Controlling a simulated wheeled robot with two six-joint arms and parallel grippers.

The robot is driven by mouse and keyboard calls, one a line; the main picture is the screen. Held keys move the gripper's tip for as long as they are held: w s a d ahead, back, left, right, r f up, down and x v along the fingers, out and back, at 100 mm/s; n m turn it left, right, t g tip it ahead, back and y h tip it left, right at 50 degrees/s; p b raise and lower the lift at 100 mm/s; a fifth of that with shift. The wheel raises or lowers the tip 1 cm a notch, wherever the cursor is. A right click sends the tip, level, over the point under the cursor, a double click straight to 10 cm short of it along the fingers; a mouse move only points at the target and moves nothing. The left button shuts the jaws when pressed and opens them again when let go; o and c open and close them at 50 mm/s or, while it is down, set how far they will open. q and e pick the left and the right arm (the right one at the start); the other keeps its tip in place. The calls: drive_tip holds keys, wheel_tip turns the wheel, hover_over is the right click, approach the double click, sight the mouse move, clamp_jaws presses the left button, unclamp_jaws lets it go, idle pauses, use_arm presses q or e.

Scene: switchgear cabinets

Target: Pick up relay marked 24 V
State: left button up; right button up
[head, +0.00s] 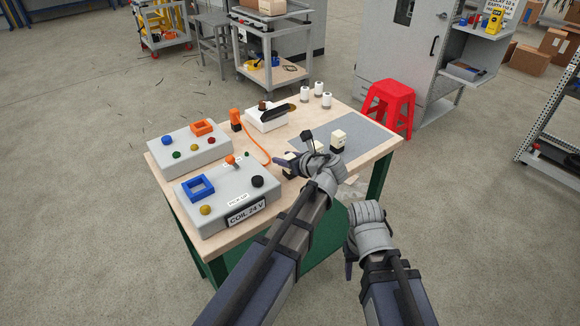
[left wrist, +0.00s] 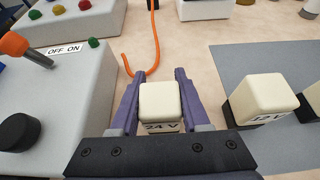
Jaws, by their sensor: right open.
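The cream relay marked 24 V (left wrist: 160,103) stands upright between the two fingers of my left gripper (left wrist: 158,78) in the left wrist view. The fingers are close along both its sides, but I cannot tell whether they press on it. In the head view my left gripper (head: 300,155) is over the table and largely hides the relay there. A second cream relay marked 12 V (left wrist: 262,102) stands to the right on the grey mat. My right gripper (head: 358,240) is open and empty, off the table's front right edge.
A control box labelled COIL 24 V (head: 228,199) stands left of the left gripper, with another button box (head: 188,150) behind it. An orange cable (head: 256,149) curves nearby. The grey mat (head: 370,138) has bare room.

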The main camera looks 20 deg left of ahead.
use_arm(q)
clamp_jaws()
drive_tip(key=shift+r, duration=0.15)
wheel_tip(320, 180, up, 10)
drive_tip(key=p, duration=1)
